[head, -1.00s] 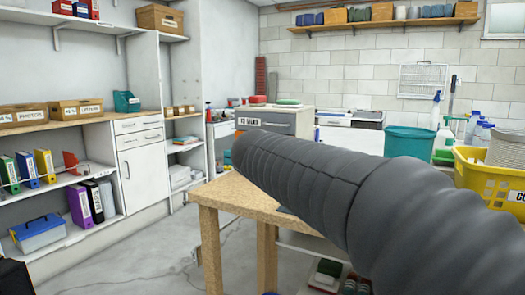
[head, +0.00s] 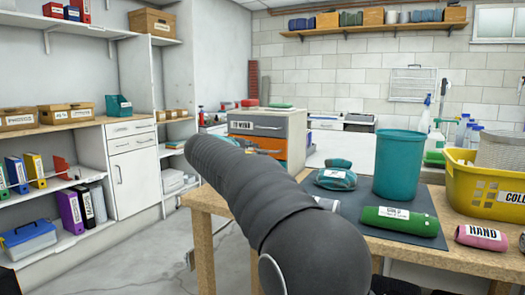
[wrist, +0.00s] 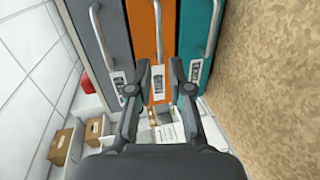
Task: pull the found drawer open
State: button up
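A drawer unit (head: 296,140) stands at the back beside the table, with a grey drawer (head: 250,122) above an orange drawer (head: 268,143). In the wrist view the grey drawer (wrist: 100,35), the orange drawer (wrist: 144,35) and a teal drawer (wrist: 197,28) lie side by side, each with a bar handle and a label. All look shut. My gripper (wrist: 160,78) is open and empty. Its fingers stand apart in front of the orange drawer, with that drawer's label between them and its handle (wrist: 159,30) ahead. My gripper is hidden in the head view.
The table (head: 455,253) holds a teal bin (head: 400,165), a yellow basket (head: 478,190) and rolled cloths, including a green one (head: 400,221) and a pink one (head: 481,238). Shelving and a white cabinet (head: 134,170) stand at left. Some floor (head: 130,262) is clear.

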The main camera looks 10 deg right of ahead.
aim_at(266, 143)
jog(key=p+x, duration=0.1)
jog(key=x, duration=0.6)
jog(key=shift+w+d, duration=0.25)
jog(key=shift+w, duration=0.1)
grip_shut()
jog(key=shift+f, duration=0.1)
